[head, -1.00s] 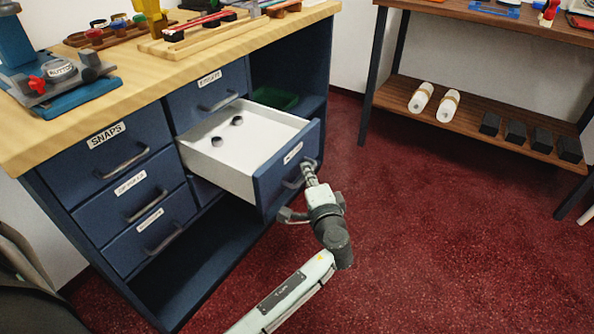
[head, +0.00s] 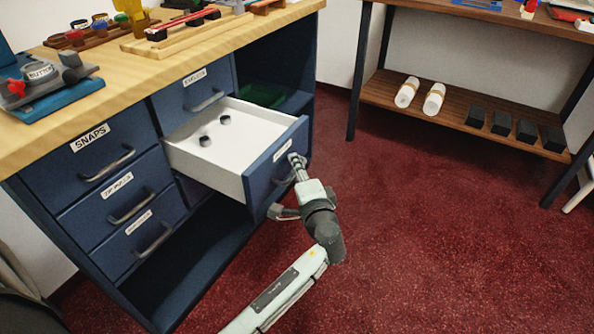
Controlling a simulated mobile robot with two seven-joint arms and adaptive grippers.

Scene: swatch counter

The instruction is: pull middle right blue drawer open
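The middle right blue drawer (head: 262,181) is pulled well out of the blue cabinet, showing its white inside with two small dark round pieces (head: 214,130) in it. Its front bears a white label and a grey bar handle (head: 305,162). One finger overlaps the handle, and the other is lower left, near the drawer's bottom edge. I cannot tell whether the finger touches the handle. My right gripper is not in view.
The SNAPS drawer (head: 80,168) and the other left drawers are shut, as is the upper right drawer (head: 190,100). Open red floor (head: 430,240) lies to the right. A wooden shelf (head: 385,93) with white rolls and black blocks stands at the back right.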

